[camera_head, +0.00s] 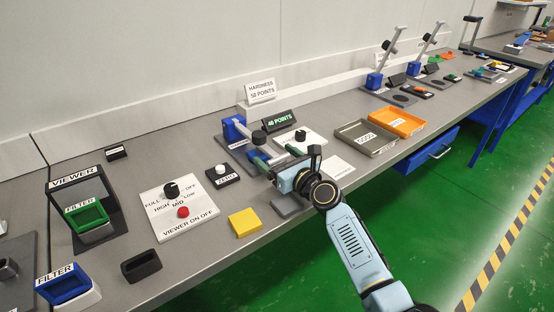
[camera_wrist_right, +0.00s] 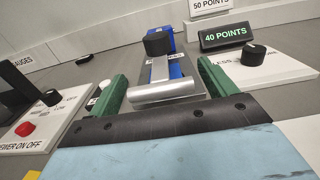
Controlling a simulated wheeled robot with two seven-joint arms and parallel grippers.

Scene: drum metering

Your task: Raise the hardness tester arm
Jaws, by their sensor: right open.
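The hardness tester has a blue post (camera_head: 234,128) on a grey base, and its grey arm lies low, close to horizontal. The arm carries a black knob (camera_head: 259,137) and, in the right wrist view, ends in a grey cylindrical handle (camera_wrist_right: 166,89). My right gripper (camera_head: 276,155) is open, and its green fingers stand either side of the handle in the wrist view, with gaps visible. I cannot tell whether the handle lies fully between the pads. The head view hides the handle behind the gripper. My left gripper is not in view.
A display reading 40 POINTS (camera_wrist_right: 227,36) and a white dial panel (camera_head: 302,137) stand right of the tester. A ZERO button box (camera_head: 222,177) is at left, a yellow block (camera_head: 244,222) in front. Grey (camera_head: 365,137) and orange (camera_head: 397,122) trays lie right. Two farther testers have raised arms.

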